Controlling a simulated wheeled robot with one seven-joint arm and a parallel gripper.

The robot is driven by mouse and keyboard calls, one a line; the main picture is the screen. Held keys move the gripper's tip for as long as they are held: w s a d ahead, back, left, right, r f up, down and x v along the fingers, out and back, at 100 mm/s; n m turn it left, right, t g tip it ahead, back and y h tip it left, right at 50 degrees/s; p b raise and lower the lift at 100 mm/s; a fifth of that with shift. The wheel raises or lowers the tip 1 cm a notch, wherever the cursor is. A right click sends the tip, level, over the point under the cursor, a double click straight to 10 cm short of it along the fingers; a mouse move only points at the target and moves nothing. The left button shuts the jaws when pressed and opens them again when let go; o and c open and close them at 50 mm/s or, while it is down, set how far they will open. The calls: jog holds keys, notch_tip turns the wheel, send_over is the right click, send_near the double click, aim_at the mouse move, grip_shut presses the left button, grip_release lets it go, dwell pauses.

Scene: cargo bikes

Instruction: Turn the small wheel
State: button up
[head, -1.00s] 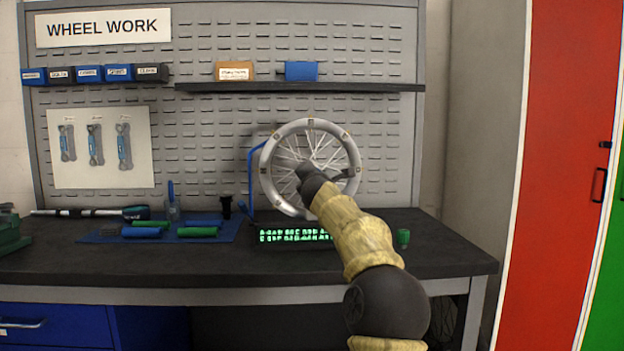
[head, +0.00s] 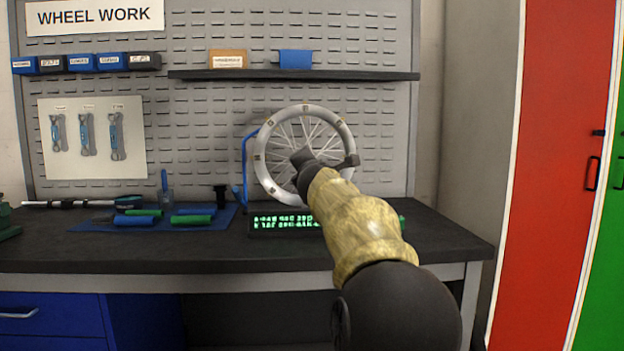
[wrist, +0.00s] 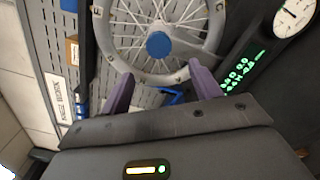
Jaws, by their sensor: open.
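The small wheel (head: 261,160) is a silver spoked rim standing upright in a blue stand (head: 246,165) on the bench, in front of the pegboard. My gripper (head: 325,160) is in front of the wheel in the head view and covers part of its middle and lower right. In the wrist view the wheel (wrist: 211,35) fills the top middle, with a blue hub (wrist: 160,45). There my gripper (wrist: 160,90) has its two purple fingers wide apart, with nothing between them. The fingertips look close to the rim's near edge; contact cannot be told.
A display with green digits (head: 284,222) sits on the bench below the wheel, and a round dial gauge (wrist: 294,18) shows in the wrist view. A blue mat (head: 90,226) with blue and green handles lies at left. A shelf (head: 380,77) runs above the wheel.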

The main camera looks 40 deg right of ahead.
jog(key=v, duration=0.7)
jog(key=shift+s, duration=0.2)
jog(key=shift+a, duration=0.15)
